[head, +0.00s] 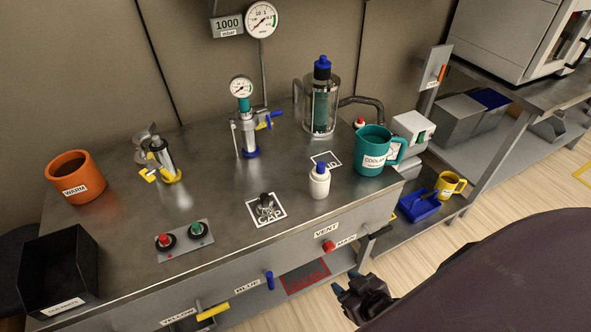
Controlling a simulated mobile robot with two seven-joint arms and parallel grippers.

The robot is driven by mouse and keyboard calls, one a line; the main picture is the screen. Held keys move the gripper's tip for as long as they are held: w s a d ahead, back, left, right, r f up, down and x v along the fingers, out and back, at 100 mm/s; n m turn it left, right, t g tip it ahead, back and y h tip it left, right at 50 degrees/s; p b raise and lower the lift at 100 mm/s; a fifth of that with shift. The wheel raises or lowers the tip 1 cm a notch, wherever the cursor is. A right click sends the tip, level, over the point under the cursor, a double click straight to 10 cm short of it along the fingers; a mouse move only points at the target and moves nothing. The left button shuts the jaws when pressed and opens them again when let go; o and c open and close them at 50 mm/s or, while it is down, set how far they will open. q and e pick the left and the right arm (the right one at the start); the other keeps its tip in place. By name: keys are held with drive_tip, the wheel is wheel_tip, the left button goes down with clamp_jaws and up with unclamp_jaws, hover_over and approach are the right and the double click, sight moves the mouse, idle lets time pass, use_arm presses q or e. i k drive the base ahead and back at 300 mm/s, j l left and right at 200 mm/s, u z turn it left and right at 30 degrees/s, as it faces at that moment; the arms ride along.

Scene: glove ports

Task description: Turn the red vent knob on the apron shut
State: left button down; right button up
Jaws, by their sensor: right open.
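The red vent knob (328,246) sits on the front apron of the steel bench, just below the VENT label (327,230). Its turned position is too small to read. My right gripper (347,296) is in front of the apron, below and slightly right of the knob in the picture. It is open, apart from the knob, and I see nothing between its fingers. My dark right arm comes in from the lower right. My left gripper is not in view.
A black main handle (380,232) juts from the apron right of the knob. A blue handle (269,281) and a yellow handle (213,311) project to the left. A white bottle (319,181) and a teal coolant mug (374,150) stand on the bench above.

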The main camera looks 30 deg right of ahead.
sight(329, 246)
drive_tip(key=z, duration=0.9)
